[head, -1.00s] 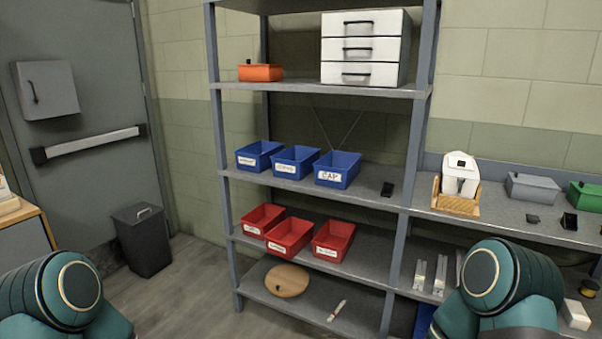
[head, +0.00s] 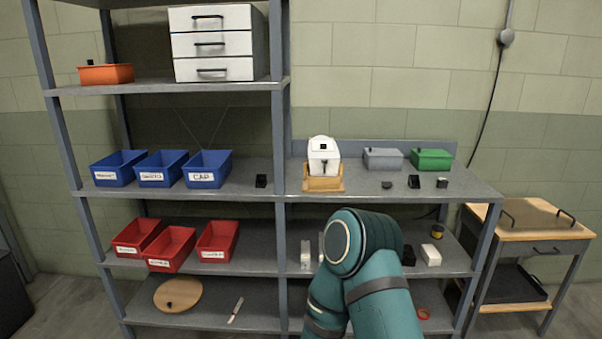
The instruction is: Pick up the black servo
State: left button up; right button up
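Several small black items lie on the middle shelf in the head view, and I cannot tell for certain which is the black servo. One black block (head: 261,181) sits right of the blue bins. Another upright black piece (head: 413,181) stands right of the white machine, with a small dark block (head: 441,183) beside it and a low dark piece (head: 387,185) to its left. A teal link of my own arm rises in front of the lower shelves and hides part of them. Neither gripper shows.
Blue bins (head: 161,181) and red bins (head: 172,262) stand at the left. A white machine on a wooden base (head: 323,185), a grey box (head: 383,166) and a green box (head: 431,166) occupy the right shelf. A wooden-topped cart (head: 545,224) stands at far right.

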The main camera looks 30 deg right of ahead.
aim_at(442, 182)
jog(key=z, duration=1.85)
jog(key=i+l, duration=0.25)
jog(key=i, duration=0.25)
jog(key=i+l, duration=0.25)
jog(key=i, duration=0.25)
jog(key=i+l+z, duration=0.1)
jog(key=i, duration=0.35)
jog(key=l, duration=0.1)
